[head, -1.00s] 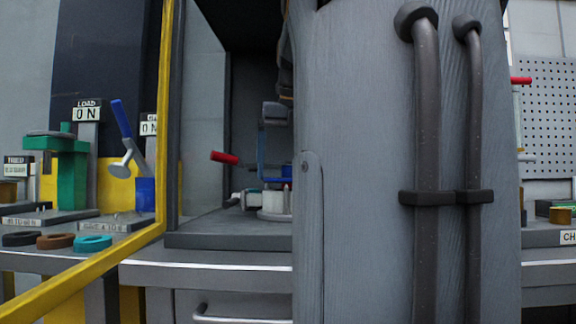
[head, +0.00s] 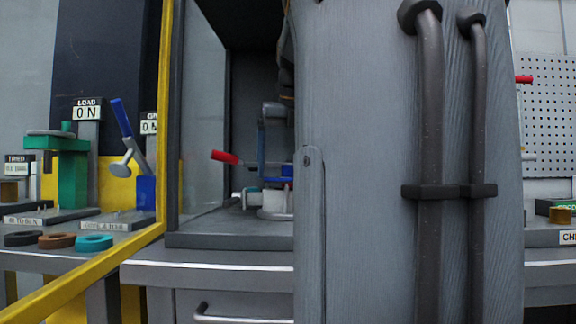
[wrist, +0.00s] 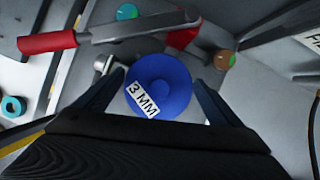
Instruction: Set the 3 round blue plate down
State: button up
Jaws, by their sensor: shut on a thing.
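The round blue plate (wrist: 172,72), labelled "3 MM", lies between the two dark fingers of my gripper (wrist: 160,82) in the wrist view. The gripper is shut on it, with one finger at each side of the rim. The plate faces the camera and hides what is directly beneath it. In the head view a little blue shows above a pale round base inside the dark booth, but I cannot tell whether it is the plate. My gripper cannot be made out there.
A red-handled lever (wrist: 55,41) crosses just beyond the plate; its red handle also shows in the head view (head: 225,157). Brown (wrist: 224,59) and teal (wrist: 127,12) round parts lie nearby. A yellow frame post (head: 165,110) and several rings stand left of the booth.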

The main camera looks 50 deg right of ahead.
jog(key=shift+f+b, duration=0.3)
jog(key=shift+f, duration=0.25)
jog(key=o, duration=1.3)
jog(key=shift+f, duration=0.15)
jog(key=p+v, duration=0.3)
jog(key=v, duration=0.5)
